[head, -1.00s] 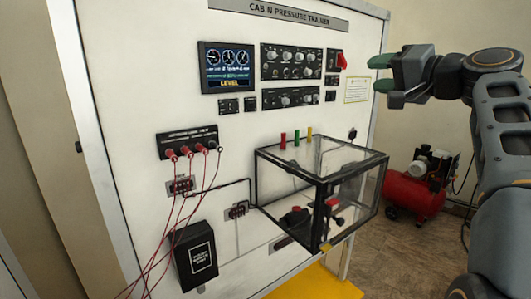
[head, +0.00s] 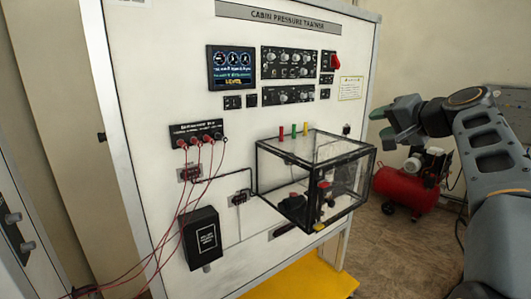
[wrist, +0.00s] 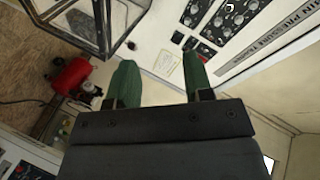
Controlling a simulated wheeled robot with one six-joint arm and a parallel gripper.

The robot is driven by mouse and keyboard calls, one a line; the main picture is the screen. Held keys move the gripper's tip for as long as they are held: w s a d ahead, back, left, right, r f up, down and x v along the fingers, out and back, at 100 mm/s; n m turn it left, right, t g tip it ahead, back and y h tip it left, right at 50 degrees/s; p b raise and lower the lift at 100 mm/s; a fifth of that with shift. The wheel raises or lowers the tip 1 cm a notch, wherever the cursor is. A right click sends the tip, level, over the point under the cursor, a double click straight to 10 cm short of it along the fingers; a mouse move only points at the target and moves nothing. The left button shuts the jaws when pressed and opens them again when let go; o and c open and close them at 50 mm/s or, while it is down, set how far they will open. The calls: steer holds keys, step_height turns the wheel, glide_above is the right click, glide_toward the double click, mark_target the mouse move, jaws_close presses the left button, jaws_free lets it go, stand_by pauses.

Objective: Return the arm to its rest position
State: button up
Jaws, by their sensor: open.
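My gripper (head: 382,124) is at the right of the head view, in front of and to the right of the white trainer panel (head: 235,140). Its green fingers are apart, with nothing between them. In the wrist view my gripper (wrist: 163,82) also shows two separate green fingers, with the panel's right side and the floor beyond them. The gripper touches nothing that I can see. My arm rises from the lower right of the head view.
A clear, black-framed box (head: 315,180) juts from the panel, left of and below my gripper. A red switch (head: 334,61) sits high on the panel. A red compressor (head: 408,190) stands on the floor behind. Red cables (head: 185,210) hang at left.

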steer(key=s+a+f+g+h, duration=0.2)
steer(key=s+f+g, duration=0.1)
steer(key=f, duration=0.6)
steer(key=s+a+f+g+h, duration=0.1)
steer(key=s+f+g, duration=0.15)
steer(key=f, duration=0.65)
steer(key=s+a+f+n+g+h, duration=0.1)
steer(key=s+a+f+n, duration=0.2)
steer(key=s+f, duration=0.5)
steer(key=s+a+f+n+g+h, duration=0.1)
steer(key=s+a+f+n, duration=0.3)
steer(key=s+f, duration=0.4)
steer(key=shift+s+a+g+h, duration=0.3)
steer(key=shift+s+a+g, duration=0.1)
steer(key=shift+a+g, duration=0.2)
stand_by(2.3)
